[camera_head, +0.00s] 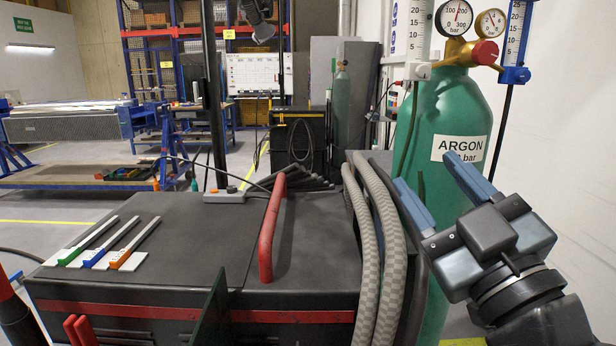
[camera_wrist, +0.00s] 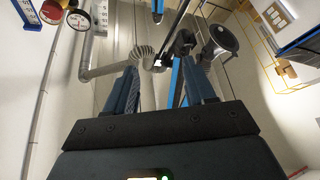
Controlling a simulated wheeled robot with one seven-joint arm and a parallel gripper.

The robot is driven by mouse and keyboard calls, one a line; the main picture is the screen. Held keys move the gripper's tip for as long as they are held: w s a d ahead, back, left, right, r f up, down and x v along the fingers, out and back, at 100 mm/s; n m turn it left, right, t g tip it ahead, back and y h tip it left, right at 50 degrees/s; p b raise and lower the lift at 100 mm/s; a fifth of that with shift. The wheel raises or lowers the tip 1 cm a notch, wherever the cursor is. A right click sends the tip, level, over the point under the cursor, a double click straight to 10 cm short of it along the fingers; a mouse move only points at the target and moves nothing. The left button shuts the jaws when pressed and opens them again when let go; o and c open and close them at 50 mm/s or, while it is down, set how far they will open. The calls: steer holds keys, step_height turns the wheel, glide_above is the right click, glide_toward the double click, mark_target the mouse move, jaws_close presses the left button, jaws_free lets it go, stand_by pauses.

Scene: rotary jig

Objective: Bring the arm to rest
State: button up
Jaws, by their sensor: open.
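My gripper (camera_head: 441,195) is raised at the right in the head view, in front of the green argon cylinder (camera_head: 437,130). Its two blue fingers stand apart, with nothing between them. In the wrist view the open fingers (camera_wrist: 160,88) point up towards a grey duct (camera_wrist: 110,68) and the upper part of the room. The arm behind the gripper runs out of the head view at the lower right.
A dark welding machine (camera_head: 190,250) with a red handle (camera_head: 273,230) fills the front. Several coloured-tipped rods (camera_head: 100,242) lie on its left top. Grey hoses (camera_head: 365,250) run beside the cylinder. Gauges (camera_head: 454,18) top the cylinder. Open floor (camera_head: 60,207) shows at the left.

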steer(key=s+d+f+m+g+h, duration=0.1)
steer(key=s+f+m+h, duration=0.25)
steer(key=s+f, duration=0.5)
steer(key=s+d+f+m+g+h, duration=0.2)
steer(key=s+f+m, duration=0.3)
steer(key=f, duration=0.6)
steer(key=s+d+f+g, duration=0.2)
steer(key=s+f, duration=0.1)
steer(key=s, duration=0.8)
steer(key=s+d+f+g, duration=0.2)
steer(key=s+d+f, duration=0.1)
steer(key=s, duration=0.9)
steer(key=shift+f+m+h, duration=0.35)
steer(key=shift+f+m, duration=0.1)
steer(key=shift+f, duration=0.35)
steer(key=shift+w, duration=0.1)
